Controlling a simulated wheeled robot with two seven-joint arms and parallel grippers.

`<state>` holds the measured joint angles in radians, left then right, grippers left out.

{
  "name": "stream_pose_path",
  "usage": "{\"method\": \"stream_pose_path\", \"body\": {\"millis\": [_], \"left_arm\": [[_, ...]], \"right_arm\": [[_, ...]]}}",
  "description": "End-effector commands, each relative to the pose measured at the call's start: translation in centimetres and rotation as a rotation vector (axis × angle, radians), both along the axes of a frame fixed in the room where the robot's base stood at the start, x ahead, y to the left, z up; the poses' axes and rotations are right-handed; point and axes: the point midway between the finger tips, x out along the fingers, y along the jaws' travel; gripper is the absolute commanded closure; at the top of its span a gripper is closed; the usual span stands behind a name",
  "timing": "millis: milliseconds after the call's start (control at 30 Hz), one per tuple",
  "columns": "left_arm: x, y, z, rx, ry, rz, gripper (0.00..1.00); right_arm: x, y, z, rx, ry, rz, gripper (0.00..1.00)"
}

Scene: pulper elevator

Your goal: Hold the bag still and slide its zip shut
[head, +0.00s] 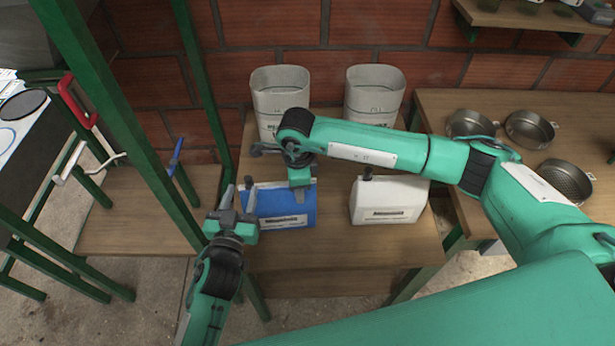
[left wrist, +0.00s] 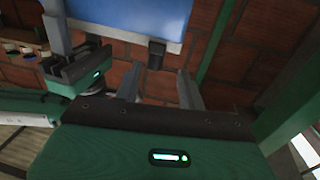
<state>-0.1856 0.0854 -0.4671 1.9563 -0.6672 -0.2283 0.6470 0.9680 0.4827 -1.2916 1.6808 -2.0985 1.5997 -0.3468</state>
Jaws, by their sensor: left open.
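A blue container (head: 283,205) with a white label and a black knob on top stands on the middle table; I cannot make out a zip on it. It shows at the top of the left wrist view (left wrist: 130,14), with its black knob (left wrist: 157,52) below. My left gripper (head: 240,194) is open and empty at the container's left end. In its wrist view the knob lies beyond the gap between the fingers (left wrist: 160,88). My right gripper (head: 300,190) points down at the container's right end, and also shows in the wrist view (left wrist: 75,38). Whether it grips the container is unclear.
A white container (head: 390,202) stands to the right. Two pale buckets (head: 281,85) (head: 374,88) stand behind, against the brick wall. Several round metal pans (head: 530,128) lie on the right table. Green frame posts (head: 125,125) stand at left, close to my left arm.

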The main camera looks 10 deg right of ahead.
Motion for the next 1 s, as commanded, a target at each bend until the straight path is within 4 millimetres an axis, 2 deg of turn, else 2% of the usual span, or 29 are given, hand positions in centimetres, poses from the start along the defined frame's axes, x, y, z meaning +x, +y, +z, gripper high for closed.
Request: {"method": "stream_pose_path", "body": {"millis": [100, 467, 500, 700, 1000], "left_arm": [[-2.1, 0.7, -0.2, 0.000, 0.003, 0.000, 0.60], [-7.2, 2.5, 0.0, 0.001, 0.000, -0.001, 0.60], [-6.6, 2.0, 0.9, 0.014, -0.042, -0.018, 0.60], [-5.7, 0.3, 4.1, 0.070, -0.188, -0.087, 0.60], [-5.2, -2.9, 9.1, 0.175, -0.444, -0.212, 0.60]], "right_arm": [[-0.2, -0.1, -0.4, -0.003, 0.006, 0.000, 0.95], [-0.2, -0.1, -0.4, -0.003, 0.006, 0.000, 0.95], [-0.2, -0.1, -0.4, -0.003, 0.006, 0.000, 0.95], [-0.2, -0.1, -0.4, -0.003, 0.007, 0.000, 0.95], [-0.2, -0.1, -0.4, -0.003, 0.006, 0.001, 0.95]]}}
